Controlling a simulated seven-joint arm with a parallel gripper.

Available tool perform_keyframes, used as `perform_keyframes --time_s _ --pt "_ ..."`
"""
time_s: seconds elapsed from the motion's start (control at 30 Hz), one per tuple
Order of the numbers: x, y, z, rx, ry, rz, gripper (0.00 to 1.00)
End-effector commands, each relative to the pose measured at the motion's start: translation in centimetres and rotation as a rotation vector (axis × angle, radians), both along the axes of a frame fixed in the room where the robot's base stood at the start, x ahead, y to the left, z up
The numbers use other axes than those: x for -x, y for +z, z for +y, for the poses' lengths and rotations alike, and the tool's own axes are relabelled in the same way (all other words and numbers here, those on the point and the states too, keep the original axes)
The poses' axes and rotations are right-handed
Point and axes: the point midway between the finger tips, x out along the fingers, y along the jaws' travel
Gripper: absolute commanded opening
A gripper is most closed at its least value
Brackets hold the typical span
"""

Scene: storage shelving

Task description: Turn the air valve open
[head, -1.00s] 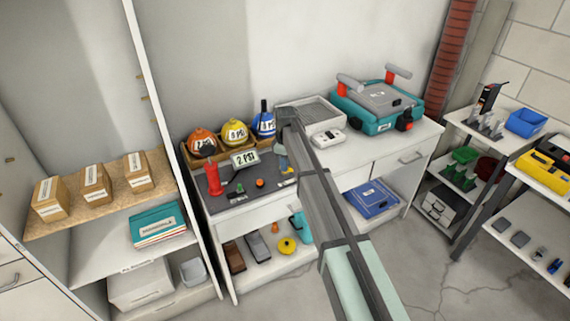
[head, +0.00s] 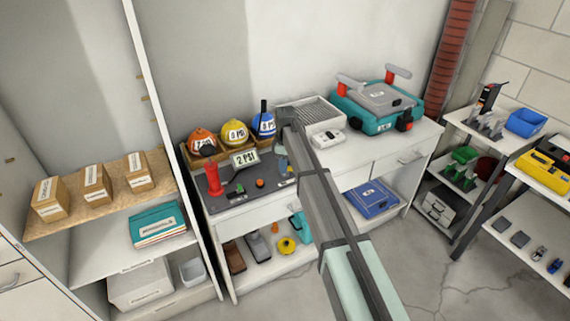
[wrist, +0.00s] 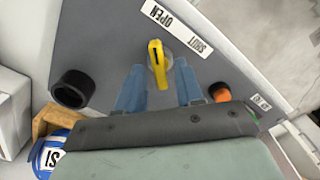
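The air valve's yellow handle (wrist: 157,62) shows in the wrist view on a grey panel (wrist: 100,45). It sits below a white label (wrist: 185,25) reading OPEN and SHUT. My gripper (wrist: 158,82) is open, with one blue finger on each side of the handle. The right finger is close to the handle; I cannot tell whether it touches. In the head view my gripper (head: 283,162) is over the right part of the panel, and my arm largely hides the valve there. The gauge display (head: 245,158) reads 2 PSI.
Orange (head: 202,142), yellow (head: 234,132) and blue (head: 263,124) labelled round items stand behind the panel. A red upright tool (head: 213,180) stands at its left. A white tray (head: 322,125) and a teal case (head: 375,108) are to the right. In the wrist view, a dark round fitting (wrist: 73,88) is beside the left finger.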

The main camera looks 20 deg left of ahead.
Motion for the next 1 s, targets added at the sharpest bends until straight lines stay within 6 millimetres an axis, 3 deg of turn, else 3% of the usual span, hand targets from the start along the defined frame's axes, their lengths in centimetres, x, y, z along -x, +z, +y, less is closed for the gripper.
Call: perform_keyframes --time_s 0.27,0.43,1.0 --pt "0.0 0.0 0.0 0.0 -0.001 0.0 0.39" --pt "0.0 1.3 0.0 -0.001 -0.001 -0.001 0.39" --pt "-0.1 11.4 0.0 -0.001 -0.001 -0.001 0.39"
